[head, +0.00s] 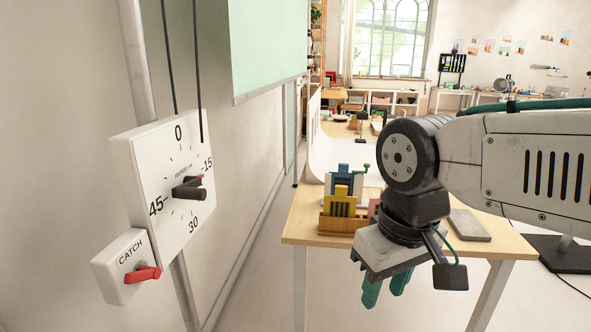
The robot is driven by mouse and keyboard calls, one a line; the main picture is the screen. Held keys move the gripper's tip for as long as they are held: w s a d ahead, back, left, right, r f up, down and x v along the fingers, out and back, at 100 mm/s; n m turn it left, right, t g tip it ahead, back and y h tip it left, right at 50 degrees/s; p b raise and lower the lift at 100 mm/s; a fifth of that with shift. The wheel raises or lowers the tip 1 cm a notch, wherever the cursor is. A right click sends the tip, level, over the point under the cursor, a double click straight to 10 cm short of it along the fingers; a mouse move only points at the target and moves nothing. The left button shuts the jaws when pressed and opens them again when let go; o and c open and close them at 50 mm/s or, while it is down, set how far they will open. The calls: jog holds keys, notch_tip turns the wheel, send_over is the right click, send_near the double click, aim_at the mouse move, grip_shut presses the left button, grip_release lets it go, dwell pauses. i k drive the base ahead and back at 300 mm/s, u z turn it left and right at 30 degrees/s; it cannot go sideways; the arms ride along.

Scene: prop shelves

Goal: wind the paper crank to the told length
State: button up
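The white dial box (172,215) at the left has marks 0, 15, 30 and 45 and a small label too small to read surely. A dark crank (188,191) with a small red part sticks out of its middle, the red part toward the 15 side. Below it is a white box (113,272) marked CATCH, with a red lever (144,274) pointing roughly right. A pale green paper sheet (268,45) hangs above right of the dial. My gripper (386,287) points down at the right, well apart from the crank. Its teal fingers show a small gap with nothing between.
A wooden table (305,215) stands behind my gripper, with a wooden holder of coloured pieces (342,224) and a grey slab (469,225). A grey post (137,60) and two dark cords rise by the dial. The floor between dial and table is clear.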

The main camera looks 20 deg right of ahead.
aim_at(190, 190)
jog(key=z, duration=1.5)
jog(key=i, duration=0.35)
jog(key=u, duration=2.75)
